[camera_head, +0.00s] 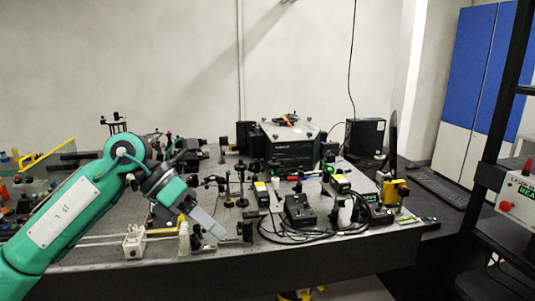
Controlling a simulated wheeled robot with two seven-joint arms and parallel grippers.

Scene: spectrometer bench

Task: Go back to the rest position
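My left arm comes in from the left in the head view, green with a white panel. Its gripper (213,230) hangs over the front left part of the optical bench (340,246), with its pale grey fingers pointing down and right. The fingers overlap in this view, so I cannot tell whether they are open or shut. I see nothing clearly held in them. My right gripper is not in view.
Optical mounts and posts crowd the bench around the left gripper. A white block (134,243) is just left of it. A black box (298,213) with looped cables lies to the right. A black instrument (291,150) stands behind. A dark rack (500,150) stands far right.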

